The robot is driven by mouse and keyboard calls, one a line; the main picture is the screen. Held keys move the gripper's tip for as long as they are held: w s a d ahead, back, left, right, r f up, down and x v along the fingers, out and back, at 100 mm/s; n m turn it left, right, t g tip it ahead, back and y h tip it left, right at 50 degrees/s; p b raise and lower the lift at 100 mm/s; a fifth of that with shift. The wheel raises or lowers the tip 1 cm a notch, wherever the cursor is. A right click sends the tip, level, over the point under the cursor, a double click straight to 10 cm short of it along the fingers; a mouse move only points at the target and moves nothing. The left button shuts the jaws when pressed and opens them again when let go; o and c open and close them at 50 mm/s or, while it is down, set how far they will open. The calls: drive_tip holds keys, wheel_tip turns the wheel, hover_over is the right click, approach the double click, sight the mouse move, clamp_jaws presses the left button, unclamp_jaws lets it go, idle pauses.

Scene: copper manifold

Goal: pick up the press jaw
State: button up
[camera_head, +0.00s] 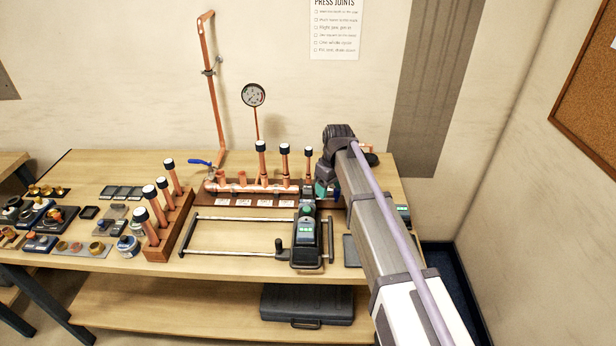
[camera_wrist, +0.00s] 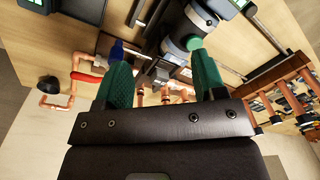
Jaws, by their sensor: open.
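My gripper (camera_wrist: 162,60) is open, with its two green fingers apart and nothing held between them in the wrist view. In the head view its teal fingers (camera_head: 321,189) are partly hidden by my arm, near the right end of the copper manifold (camera_head: 255,187). I cannot tell for sure which part is the press jaw.
A wooden rack of capped copper pipes (camera_head: 172,225) and a metal rail frame (camera_head: 225,251) stand on the table (camera_head: 130,265). Small fittings and trays crowd its left end. A pressure gauge (camera_head: 254,95) rises behind. A dark case (camera_head: 307,304) lies on the lower shelf.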

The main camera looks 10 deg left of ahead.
sight(308, 187)
drive_tip(key=w+a+r+n, duration=0.1)
drive_tip(key=w+a+n, duration=0.6)
drive_tip(key=w, duration=0.4)
drive_tip(key=f+n+b, duration=0.1)
drive_tip(key=f+b, duration=0.2)
drive_tip(key=b, duration=0.1)
drive_tip(key=f+n+b, duration=0.1)
drive_tip(key=f+b, duration=0.3)
drive_tip(key=s+a+f+b, duration=0.1)
drive_tip(key=f+b, duration=0.2)
drive_tip(key=f, duration=0.1)
drive_tip(key=shift+n+y+b, duration=0.3)
drive_tip(key=shift+n+b, duration=0.1)
drive_tip(key=shift+r, duration=0.3)
drive_tip(key=c, duration=1)
wheel_tip(308, 187, up, 10)
drive_tip(key=p, duration=1)
drive_tip(key=shift+p, duration=0.3)
